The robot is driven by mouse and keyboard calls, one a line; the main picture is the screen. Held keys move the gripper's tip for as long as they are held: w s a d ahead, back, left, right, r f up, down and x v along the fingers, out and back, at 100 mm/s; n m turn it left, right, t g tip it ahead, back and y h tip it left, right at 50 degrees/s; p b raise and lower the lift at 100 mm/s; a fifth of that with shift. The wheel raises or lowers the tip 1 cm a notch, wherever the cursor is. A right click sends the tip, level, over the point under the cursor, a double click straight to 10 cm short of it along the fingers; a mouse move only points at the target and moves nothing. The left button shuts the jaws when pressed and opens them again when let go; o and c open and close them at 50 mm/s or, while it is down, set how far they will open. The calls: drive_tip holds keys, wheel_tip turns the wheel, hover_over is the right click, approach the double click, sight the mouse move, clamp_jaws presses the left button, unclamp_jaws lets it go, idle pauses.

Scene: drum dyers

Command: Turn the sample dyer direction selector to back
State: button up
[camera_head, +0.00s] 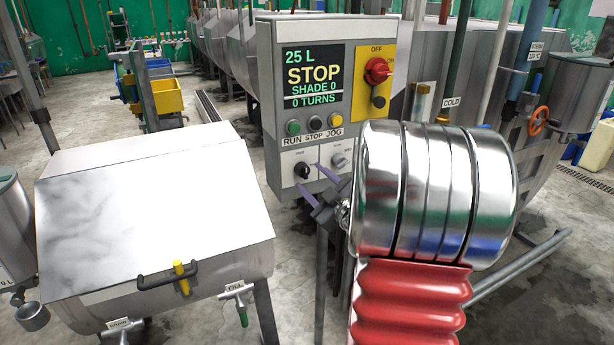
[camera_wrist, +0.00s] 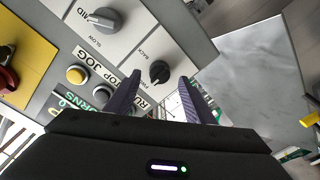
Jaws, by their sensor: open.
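The direction selector is a small black knob (camera_head: 301,170) at the lower left of the grey control panel (camera_head: 268,95). In the wrist view the black knob (camera_wrist: 159,71) sits on a pale plate, with the word BACK printed beside it. Its exact pointer setting is too small to read surely. My gripper (camera_head: 309,174) is open in front of the panel's lower part, its purple fingers pointing at the knob. In the wrist view the fingertips (camera_wrist: 160,75) appear on either side of the knob, with gaps. I see no clear contact.
A grey speed knob (camera_head: 339,160) is close to the right of the selector. Green, black and yellow buttons (camera_head: 335,120) sit above, and a red switch (camera_head: 378,70) is on a yellow plate. A metal dyer with a closed lid (camera_head: 150,190) stands at left.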

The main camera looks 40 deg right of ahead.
sight(307, 175)
drive_tip(key=shift+x, duration=1.6)
drive_tip(key=shift+c, duration=0.5)
drive_tip(key=c, duration=0.9)
